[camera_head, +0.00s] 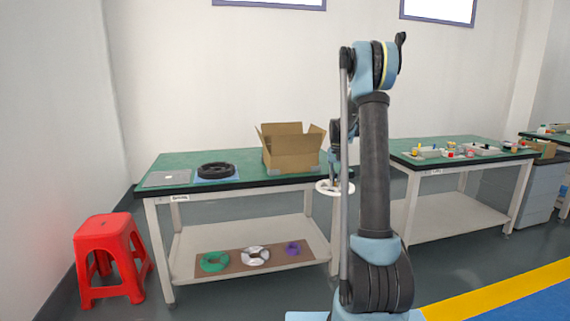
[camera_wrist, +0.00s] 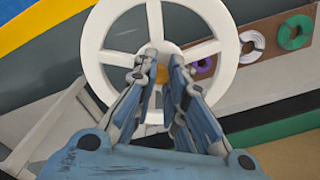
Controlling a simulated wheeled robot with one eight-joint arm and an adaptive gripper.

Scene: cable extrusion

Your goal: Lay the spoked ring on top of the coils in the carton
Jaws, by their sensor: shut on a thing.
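The white spoked ring (camera_head: 322,188) hangs in my gripper beside the front right part of the near table, below its top. In the wrist view the ring (camera_wrist: 92,58) fills the upper middle, its spokes meeting near the fingertips. My gripper (camera_wrist: 164,60) is shut on it near the hub. The open brown carton (camera_head: 291,154) stands on the right part of the green table top, flaps spread. The carton is behind and to the left of the gripper. Its inside, with any coils, is hidden by its walls.
On the green table (camera_head: 150,165) a black coil (camera_head: 216,170) lies on a blue square, beside a grey plate (camera_head: 167,178). The lower shelf holds green, white and purple coils on a brown mat (camera_head: 231,264). A red stool (camera_head: 107,240) stands left; another table (camera_head: 460,163) stands right.

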